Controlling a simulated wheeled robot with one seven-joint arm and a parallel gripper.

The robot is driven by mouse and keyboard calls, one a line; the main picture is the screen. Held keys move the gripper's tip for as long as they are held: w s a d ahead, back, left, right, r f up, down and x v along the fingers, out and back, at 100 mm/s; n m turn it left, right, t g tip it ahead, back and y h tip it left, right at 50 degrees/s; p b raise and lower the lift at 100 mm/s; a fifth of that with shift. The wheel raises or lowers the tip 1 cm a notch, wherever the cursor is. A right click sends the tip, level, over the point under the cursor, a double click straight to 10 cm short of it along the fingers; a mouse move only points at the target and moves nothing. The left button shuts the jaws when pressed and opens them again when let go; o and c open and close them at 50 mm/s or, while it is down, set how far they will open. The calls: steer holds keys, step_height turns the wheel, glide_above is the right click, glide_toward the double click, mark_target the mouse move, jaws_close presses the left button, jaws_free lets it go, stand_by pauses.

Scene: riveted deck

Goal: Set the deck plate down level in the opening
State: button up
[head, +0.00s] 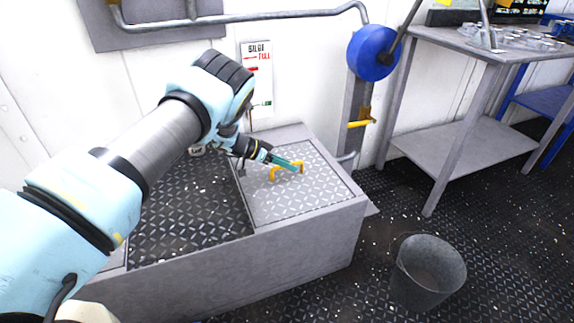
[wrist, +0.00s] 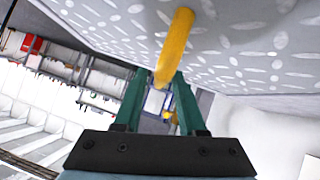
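The deck plate (head: 305,200) is light grey with a raised tread pattern. In the head view it lies at the right part of the raised box and looks about level; I cannot tell whether it is fully seated. Its yellow handle (head: 273,173) stands up from its top. My gripper (head: 297,165) has green fingers and reaches in from the left at the handle.
The grey raised box (head: 300,245) has a dark open area (head: 190,215) left of the plate. A grey bucket (head: 430,270) stands on the floor at right. A metal table (head: 465,140) is at back right. A blue reel (head: 372,52) and pipes are on the wall.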

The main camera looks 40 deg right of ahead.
steer(key=shift+o, duration=0.8)
steer(key=shift+a+f, duration=0.1)
steer(key=shift+f, duration=0.05)
steer(key=p+v, duration=0.1)
steer(key=v, duration=0.9)
steer(key=shift+a+r, duration=0.2)
steer(key=shift+r, duration=0.15)
steer(key=shift+w, duration=0.15)
